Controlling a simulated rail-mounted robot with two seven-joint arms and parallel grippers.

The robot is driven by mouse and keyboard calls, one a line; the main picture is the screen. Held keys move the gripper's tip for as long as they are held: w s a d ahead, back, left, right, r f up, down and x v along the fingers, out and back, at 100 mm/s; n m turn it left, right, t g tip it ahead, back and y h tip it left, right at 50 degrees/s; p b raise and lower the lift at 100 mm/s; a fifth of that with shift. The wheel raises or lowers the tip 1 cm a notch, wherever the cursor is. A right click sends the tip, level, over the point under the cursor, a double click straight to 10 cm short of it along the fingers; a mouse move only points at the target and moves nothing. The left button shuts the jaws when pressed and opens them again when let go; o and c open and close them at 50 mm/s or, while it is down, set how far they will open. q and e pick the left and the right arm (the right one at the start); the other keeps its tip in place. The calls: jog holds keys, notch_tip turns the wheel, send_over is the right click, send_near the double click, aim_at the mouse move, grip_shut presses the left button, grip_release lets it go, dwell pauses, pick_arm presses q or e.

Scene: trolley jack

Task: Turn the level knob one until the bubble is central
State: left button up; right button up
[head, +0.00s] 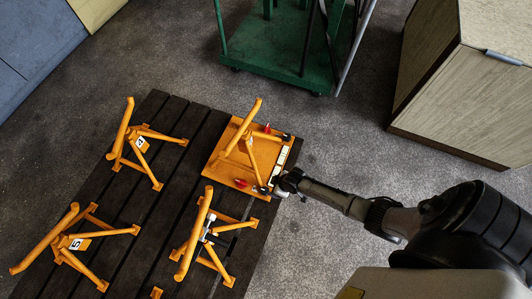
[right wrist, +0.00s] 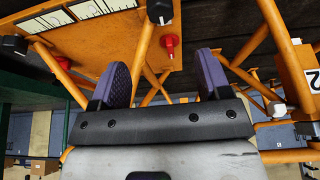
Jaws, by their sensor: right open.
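My right gripper (head: 274,188) is at the plate's lower right corner. In the right wrist view its purple fingers (right wrist: 164,78) are apart and empty; a red knob (right wrist: 168,42) and a black knob (right wrist: 160,12) show beyond them. My left gripper is out of view.
Other orange jack frames stand on the slatted platform (head: 172,108): one upper left (head: 140,140), one lower left (head: 75,242), one close below the plate (head: 205,240). A green trolley (head: 275,70) and a wooden cabinet (head: 465,110) stand beyond.

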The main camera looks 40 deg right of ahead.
aim_at(265, 190)
jog(key=b+x, duration=0.7)
jog(key=x, duration=0.3)
jog(key=shift+w+a+f, duration=0.1)
jog(key=shift+f, duration=0.1)
jog(key=shift+b+x, duration=0.75)
jog(key=shift+x, duration=0.2)
jog(key=shift+c, duration=0.4)
